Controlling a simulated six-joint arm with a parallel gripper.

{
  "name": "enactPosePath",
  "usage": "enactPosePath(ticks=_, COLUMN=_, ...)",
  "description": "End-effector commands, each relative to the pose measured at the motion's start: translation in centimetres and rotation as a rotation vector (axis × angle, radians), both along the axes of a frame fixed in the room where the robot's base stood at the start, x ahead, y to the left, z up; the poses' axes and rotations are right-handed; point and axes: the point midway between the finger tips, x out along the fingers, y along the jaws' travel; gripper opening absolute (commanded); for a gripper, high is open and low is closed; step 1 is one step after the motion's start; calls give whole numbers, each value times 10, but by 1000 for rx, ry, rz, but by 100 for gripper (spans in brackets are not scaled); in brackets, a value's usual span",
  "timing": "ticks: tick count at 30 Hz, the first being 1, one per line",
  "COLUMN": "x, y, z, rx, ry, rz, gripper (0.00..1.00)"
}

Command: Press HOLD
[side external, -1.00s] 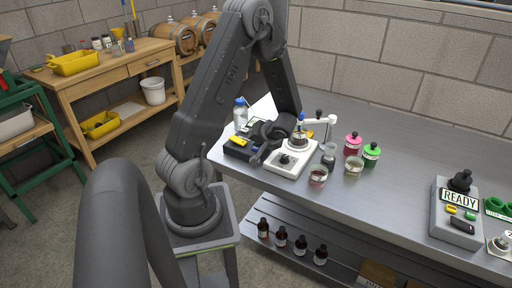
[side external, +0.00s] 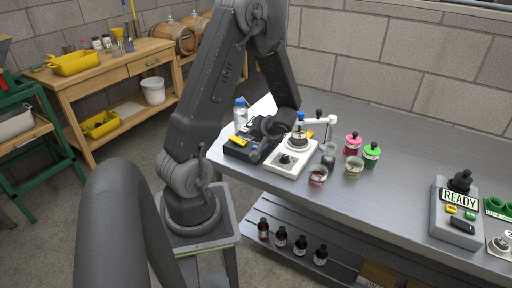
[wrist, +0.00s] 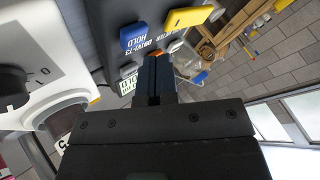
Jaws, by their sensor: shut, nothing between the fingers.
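The blue HOLD button (wrist: 133,37) is on a dark control box, with HOLD lettering beside it in the wrist view. The black box (side external: 238,153) stands at the bench's left end in the side view, where the blue button (side external: 255,156) shows small. My gripper (wrist: 154,60) is shut and empty. In the wrist view its fingertips lie just below the blue button. I cannot tell the height gap; no contact is visible. In the side view the gripper is at the box, its fingertips hard to make out.
A yellow button (wrist: 188,18) sits beside the blue one. A white stirrer unit (side external: 290,160) stands close to the right of the box. A clear bottle (side external: 241,113) with a blue cap is behind it. Beakers and a pink-capped jar (side external: 352,144) stand further right.

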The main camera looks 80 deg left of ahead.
Motion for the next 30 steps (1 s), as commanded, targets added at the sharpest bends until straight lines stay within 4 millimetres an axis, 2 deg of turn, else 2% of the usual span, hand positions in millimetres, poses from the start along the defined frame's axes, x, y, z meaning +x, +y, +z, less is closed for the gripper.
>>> enactPosePath(ticks=16, x=0, y=0, z=47, rx=2, ry=-2, rz=0, gripper=0)
enactPosePath(ticks=30, x=0, y=0, z=50, rx=0, ry=-1, rz=1, gripper=0)
